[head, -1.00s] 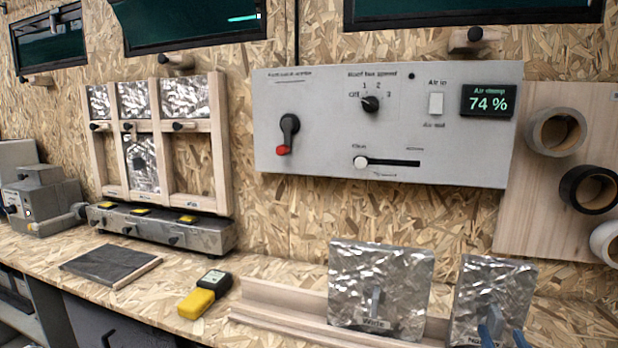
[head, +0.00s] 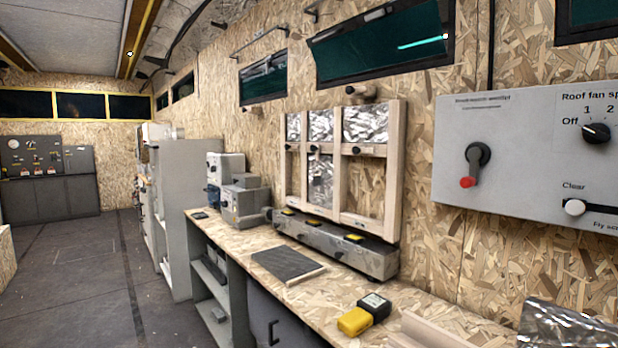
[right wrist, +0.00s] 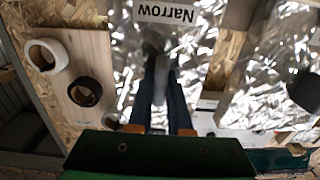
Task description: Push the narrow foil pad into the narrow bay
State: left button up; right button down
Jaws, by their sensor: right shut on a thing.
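In the right wrist view my right gripper (right wrist: 157,108) has its two dark blue fingers closed on the grey handle of the narrow foil pad (right wrist: 200,55). The pad is shiny crinkled foil with a "Narrow" label. In the head view the wooden frame (head: 393,165) stands against the wall with three columns. Foil fills its top row and the lower middle bay. The narrow bay (head: 294,178) at the lower left and the wider one at the lower right are bare. My left gripper is not in view.
Another foil pad (head: 560,330) shows at the head view's lower right corner. A grey box with yellow tabs (head: 335,245) lies below the frame. A dark mat (head: 287,264), a yellow-and-black device (head: 355,322) and a wooden rail (head: 435,330) sit on the bench. Tape rolls (right wrist: 85,92) hang nearby.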

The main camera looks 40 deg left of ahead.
notch_tip(320, 180, up, 5)
jog(key=p, duration=0.5)
jog(key=shift+r, duration=0.15)
jog(key=s+a+r+p, duration=0.1)
jog(key=s+r+p, duration=0.1)
jog(key=s+p, duration=0.2)
jog(key=v, duration=0.3)
jog(key=shift+r, duration=0.3)
